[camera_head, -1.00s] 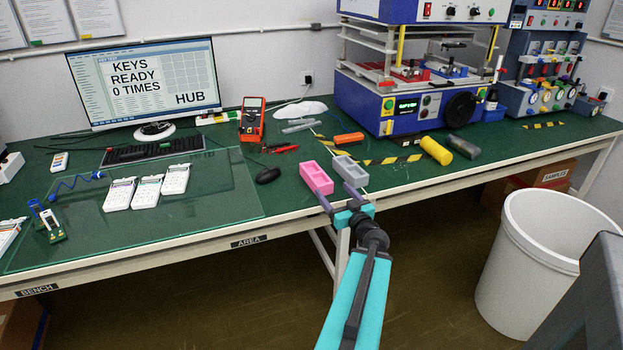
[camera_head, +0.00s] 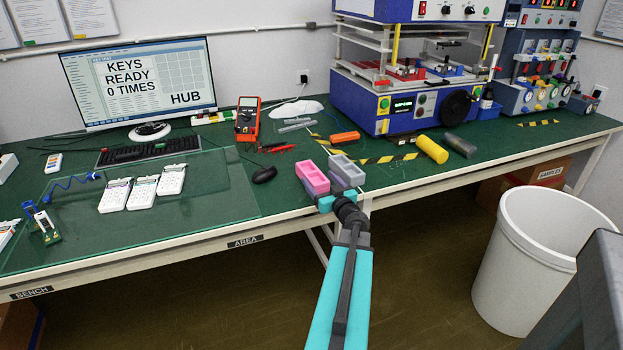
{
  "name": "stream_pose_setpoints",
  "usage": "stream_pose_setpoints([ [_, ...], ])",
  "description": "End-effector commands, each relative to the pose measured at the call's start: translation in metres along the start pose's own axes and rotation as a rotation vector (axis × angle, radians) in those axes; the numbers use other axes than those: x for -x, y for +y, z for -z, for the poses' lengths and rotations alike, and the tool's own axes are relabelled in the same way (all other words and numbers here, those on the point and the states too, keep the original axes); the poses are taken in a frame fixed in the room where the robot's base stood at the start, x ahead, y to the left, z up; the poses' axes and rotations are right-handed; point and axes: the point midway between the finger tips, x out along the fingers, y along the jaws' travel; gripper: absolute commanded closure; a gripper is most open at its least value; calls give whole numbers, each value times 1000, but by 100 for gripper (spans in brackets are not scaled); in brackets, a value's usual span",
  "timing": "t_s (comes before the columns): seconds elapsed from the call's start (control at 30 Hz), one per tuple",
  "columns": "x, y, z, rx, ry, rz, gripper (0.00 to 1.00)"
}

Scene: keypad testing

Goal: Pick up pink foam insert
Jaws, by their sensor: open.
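The pink foam insert (camera_head: 313,177) is a small open block with recesses in its top. It lies on the green bench top near the front edge, left of a similar grey insert (camera_head: 348,170). My gripper (camera_head: 328,186) is low at the near side of both inserts, with its purple-grey fingers open. One finger shows close to the pink insert's right side, by the gap between the two inserts. The other finger is mostly hidden, and I cannot tell whether either touches the foam.
A black mouse (camera_head: 264,174) lies to the left, with several white keypads (camera_head: 143,192) farther left. A yellow cylinder (camera_head: 432,149) and an orange block (camera_head: 345,137) lie beyond to the right. A white bin (camera_head: 533,260) stands on the floor at right.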

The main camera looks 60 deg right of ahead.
Motion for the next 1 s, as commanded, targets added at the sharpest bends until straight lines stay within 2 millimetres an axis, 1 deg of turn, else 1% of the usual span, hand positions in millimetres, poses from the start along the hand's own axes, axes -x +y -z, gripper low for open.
stream_pose_setpoints([
  [0.03, -5, 0, 0, 0, 1, 1, 27],
  [0.13, -10, -1, 0, 0, 1, 2, 27],
  [0.63, -14, -2, 0, 0, 0, 2, 27],
  [0.77, -23, -2, -1, 1, 0, 2, 27],
  [1.0, -48, -4, -3, 1, 1, 4, 27],
])
